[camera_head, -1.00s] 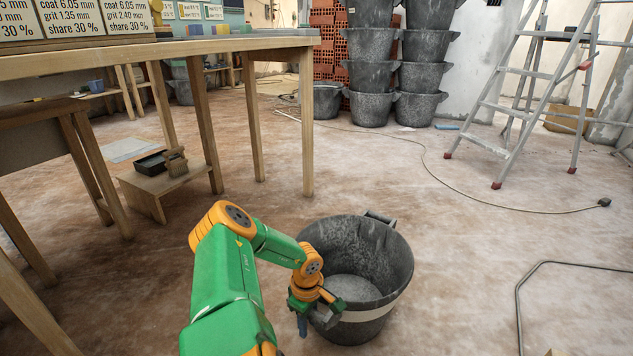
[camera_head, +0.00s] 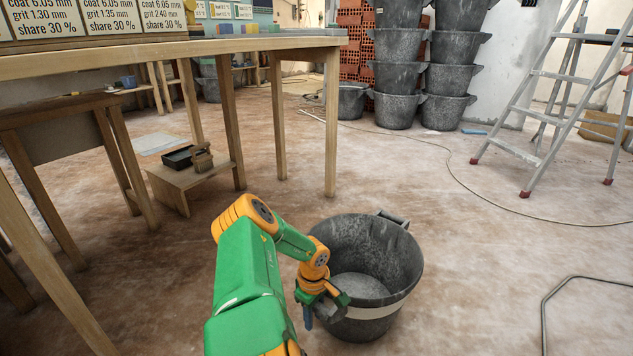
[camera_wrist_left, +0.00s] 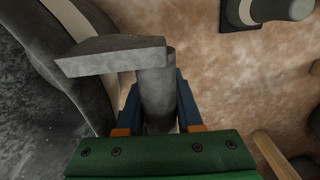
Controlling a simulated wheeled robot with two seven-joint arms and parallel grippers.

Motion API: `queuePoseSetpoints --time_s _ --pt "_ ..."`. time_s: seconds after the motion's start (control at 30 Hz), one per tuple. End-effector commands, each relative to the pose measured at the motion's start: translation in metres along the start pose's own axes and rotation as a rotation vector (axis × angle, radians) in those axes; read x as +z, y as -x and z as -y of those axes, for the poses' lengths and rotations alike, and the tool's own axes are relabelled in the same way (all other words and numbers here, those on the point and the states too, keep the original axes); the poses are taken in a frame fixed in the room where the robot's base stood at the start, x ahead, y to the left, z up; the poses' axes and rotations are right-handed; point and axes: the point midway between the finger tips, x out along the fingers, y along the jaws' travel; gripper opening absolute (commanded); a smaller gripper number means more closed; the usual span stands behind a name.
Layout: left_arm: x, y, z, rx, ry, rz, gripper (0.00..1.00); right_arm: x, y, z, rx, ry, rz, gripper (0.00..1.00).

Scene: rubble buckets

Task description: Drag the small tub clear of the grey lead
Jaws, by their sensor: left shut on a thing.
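The small tub (camera_head: 372,318) is dark grey with a pale band and stands upright on the floor at the lower middle of the head view. Its inside is speckled grey. My left gripper (camera_head: 322,311) is at its left side, shut on the tub's handle. In the left wrist view the grey handle (camera_wrist_left: 157,98) sits between the blue fingers, with the tub wall (camera_wrist_left: 35,75) to the left. A grey lead (camera_head: 544,325) bends across the floor at the right, apart from the tub with bare floor between. My right gripper is out of view.
A thinner lead (camera_head: 470,180) curves across the floor behind the tub. A wooden table (camera_head: 331,130) and a low stool (camera_head: 195,178) stand at the left. Stacked tubs (camera_head: 396,75) and a stepladder (camera_head: 545,115) are at the back.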

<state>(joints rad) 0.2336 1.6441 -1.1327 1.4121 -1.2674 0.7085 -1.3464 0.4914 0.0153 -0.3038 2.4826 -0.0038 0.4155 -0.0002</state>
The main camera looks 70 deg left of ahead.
Motion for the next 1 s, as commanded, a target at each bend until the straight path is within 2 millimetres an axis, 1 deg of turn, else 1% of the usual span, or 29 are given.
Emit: queuePoseSetpoints --time_s 0.07,0.1,0.17,0.2,0.23,0.47,0.57,0.67,0.8,0.9,1.0 --pt "0.0 0.0 0.0 0.001 0.002 -0.001 0.0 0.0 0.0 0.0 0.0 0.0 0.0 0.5" --pt "0.0 0.0 0.0 0.001 0.002 -0.001 0.4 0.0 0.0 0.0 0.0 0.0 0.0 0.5" --pt "0.0 0.0 0.0 0.001 0.002 -0.001 0.56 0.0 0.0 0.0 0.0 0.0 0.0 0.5" --pt "0.0 0.0 0.0 0.001 0.002 -0.001 0.67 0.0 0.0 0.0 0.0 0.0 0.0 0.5" --pt "0.0 0.0 0.0 0.001 0.002 -0.001 0.7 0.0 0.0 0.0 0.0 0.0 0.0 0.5" --pt "0.0 -0.001 0.001 -0.004 0.0 -0.001 0.7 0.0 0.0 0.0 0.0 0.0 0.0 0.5" --pt "0.0 0.004 0.001 -0.003 0.0 -0.001 0.7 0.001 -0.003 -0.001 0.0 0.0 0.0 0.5" --pt "0.0 0.019 0.0 -0.001 0.0 -0.002 0.7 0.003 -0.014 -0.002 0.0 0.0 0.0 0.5" --pt "-0.001 0.052 0.0 0.0 0.001 -0.003 0.7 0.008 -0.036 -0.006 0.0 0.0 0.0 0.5" --pt "-0.001 0.071 0.0 0.0 0.001 -0.002 0.7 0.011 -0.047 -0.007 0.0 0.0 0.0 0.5" --pt "0.0 0.074 0.0 -0.001 0.001 -0.001 0.7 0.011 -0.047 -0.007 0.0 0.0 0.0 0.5"
